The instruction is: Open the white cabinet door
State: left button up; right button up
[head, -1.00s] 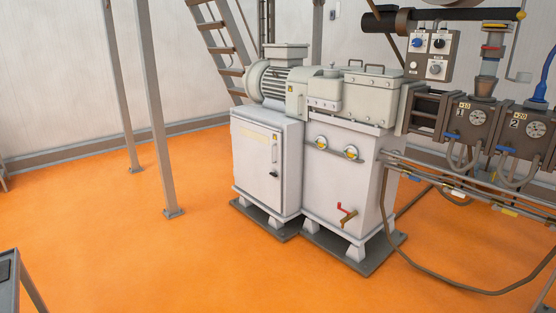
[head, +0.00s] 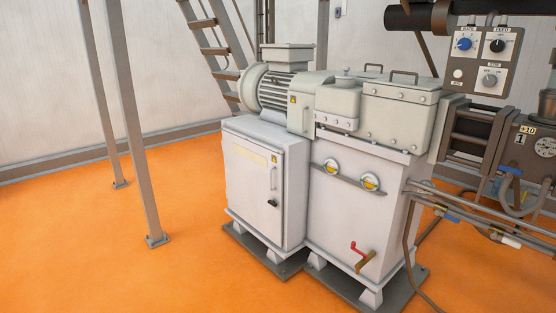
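The white cabinet (head: 256,210) stands on a grey base plate under the motor, near the middle of the head view. Its front door (head: 252,185) looks shut. The door has a thin upright handle (head: 273,178) and a small black knob or lock (head: 272,203) near its right edge. A pale yellow label strip is near the door's top. Neither of my grippers is in view.
A white housing (head: 355,215) with two gauges and a red-handled valve (head: 361,255) adjoins the cabinet on the right. Pipes (head: 480,222) jut out at right. A grey post (head: 140,150) stands to the left. Orange floor (head: 110,255) in front is clear.

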aim_at(254, 172)
jog(key=i, duration=2.45)
jog(key=i+j+z, duration=0.1)
jog(key=i+z, duration=0.25)
jog(key=i, duration=0.25)
